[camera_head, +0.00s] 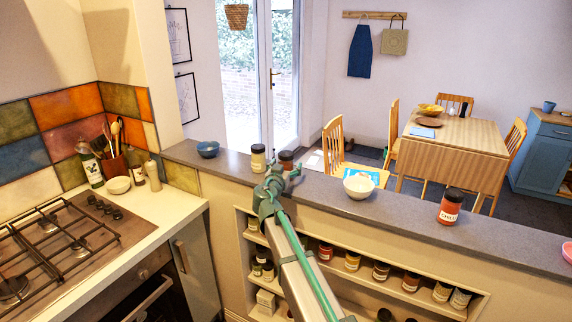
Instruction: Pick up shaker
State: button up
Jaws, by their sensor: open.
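Several shaker-like jars with black lids stand on the grey ledge (345,205). A cream jar (258,161) stands upright left of my gripper's tip, and a brownish jar (286,164) is just behind the tip, its lower part hidden. A larger red jar (450,208) with a pale label stands farther right on the ledge. I cannot tell which of them is the shaker. My gripper (285,176) is open at the ledge's front edge, close to the brownish jar. Whether it touches the jar cannot be seen.
A blue bowl (208,149) and a white bowl (359,187) stand on the ledge. Shelves below hold several jars (381,271). A stove (62,243), bottles and a utensil pot (114,166) are at left. The ledge between the white bowl and red jar is clear.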

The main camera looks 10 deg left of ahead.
jog(key=c, duration=1.4)
jog(key=shift+r, duration=0.1)
jog(key=shift+r+b, duration=0.3)
jog(key=shift+r, duration=0.6)
jog(key=s+d+r+b, duration=0.4)
jog(key=s+r+b, duration=0.1)
jog(key=s+r, duration=0.6)
jog(key=shift+s, duration=1.25)
jog(key=shift+d, duration=0.1)
